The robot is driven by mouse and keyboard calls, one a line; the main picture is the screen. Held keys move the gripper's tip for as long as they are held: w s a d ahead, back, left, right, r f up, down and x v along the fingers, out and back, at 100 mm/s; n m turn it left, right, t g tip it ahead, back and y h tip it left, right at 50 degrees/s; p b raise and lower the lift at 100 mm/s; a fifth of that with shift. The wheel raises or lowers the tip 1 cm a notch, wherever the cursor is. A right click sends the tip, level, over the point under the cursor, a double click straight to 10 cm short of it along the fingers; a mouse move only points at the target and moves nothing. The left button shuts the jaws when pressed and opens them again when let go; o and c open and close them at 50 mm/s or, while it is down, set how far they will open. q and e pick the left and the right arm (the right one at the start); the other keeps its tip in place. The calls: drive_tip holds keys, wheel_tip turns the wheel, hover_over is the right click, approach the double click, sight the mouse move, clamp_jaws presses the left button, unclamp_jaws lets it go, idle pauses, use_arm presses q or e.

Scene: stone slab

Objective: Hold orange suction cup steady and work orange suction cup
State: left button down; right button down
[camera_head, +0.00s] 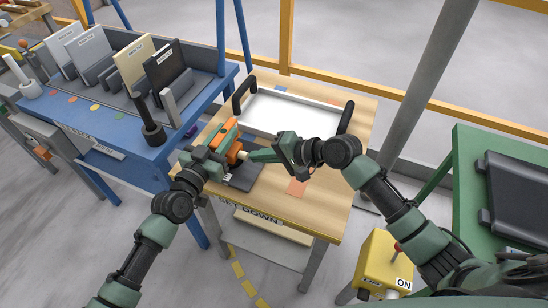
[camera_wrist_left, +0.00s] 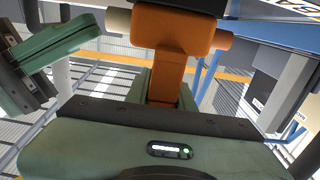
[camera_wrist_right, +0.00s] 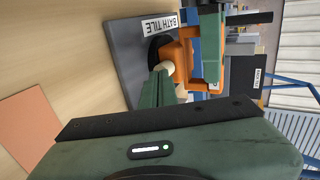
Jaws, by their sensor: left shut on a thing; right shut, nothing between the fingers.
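The orange suction cup (camera_head: 235,153) is at the left side of the wooden table, on a dark grey slab labelled BATH TILE (camera_head: 245,178). My left gripper (camera_head: 222,148) is shut on its orange body, which also shows in the left wrist view (camera_wrist_left: 170,60). A pale knob (camera_wrist_right: 166,69) sticks out of the cup's side, and a black pad (camera_wrist_right: 157,47) lies against the slab. My right gripper (camera_head: 252,156) is shut and empty. Its fingertips (camera_wrist_right: 161,78) are at the pale knob; I cannot tell whether they touch it.
A white tray with black handles (camera_head: 290,115) stands at the table's back. An orange-pink square (camera_head: 297,187) lies on the wood (camera_head: 330,185). A blue rack (camera_head: 120,110) with upright tiles is left, a green stand (camera_head: 500,160) right, and a yellow box with a lever (camera_head: 384,262) in front.

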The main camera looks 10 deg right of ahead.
drive_tip(key=shift+w+a, duration=0.2)
drive_tip(key=shift+a, duration=0.05)
drive_tip(key=shift+w+a, duration=0.6)
drive_tip(key=shift+a, duration=0.25)
drive_tip(key=shift+d, duration=0.1)
drive_tip(key=shift+s+d, duration=0.25)
drive_tip(key=shift+s+d+f, duration=0.1)
drive_tip(key=shift+s+d, duration=0.35)
drive_tip(key=shift+d, duration=0.15)
drive_tip(key=shift+s+d, duration=0.4)
drive_tip(key=shift+d, duration=0.2)
drive_tip(key=v, duration=1)
drive_tip(key=shift+s+d, duration=0.1)
